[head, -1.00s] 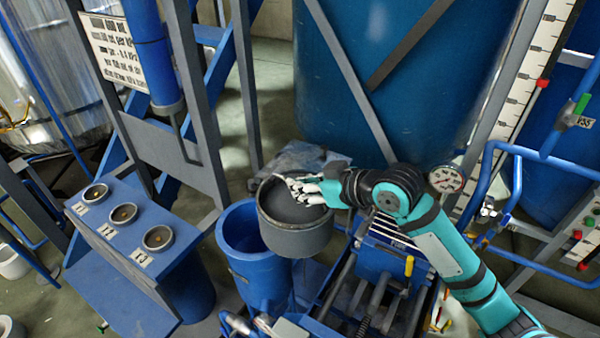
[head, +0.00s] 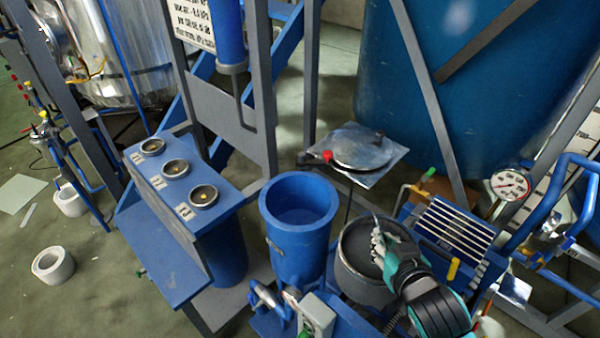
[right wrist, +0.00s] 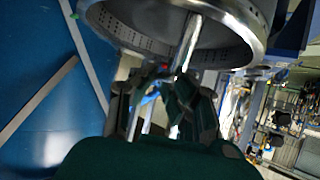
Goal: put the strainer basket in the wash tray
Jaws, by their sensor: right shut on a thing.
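The grey round strainer basket (head: 362,280) is in my right gripper (head: 378,240), just right of the open blue housing (head: 298,192) in the head view. The gripper is shut on the handle rod inside the basket. In the right wrist view, the basket's perforated metal wall (right wrist: 150,22) and rod (right wrist: 187,45) show, with the rod between the fingers (right wrist: 165,95). A blue tray with pale slats (head: 452,222) lies right of the basket; I cannot tell for sure that it is the wash tray. My left gripper is not in view.
A round lid on a square plate (head: 358,152) stands behind the housing. A blue stand with round sockets (head: 175,185) is at left. A pressure gauge (head: 510,185) and blue pipes (head: 570,200) are at right. White rings (head: 53,265) lie on the floor.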

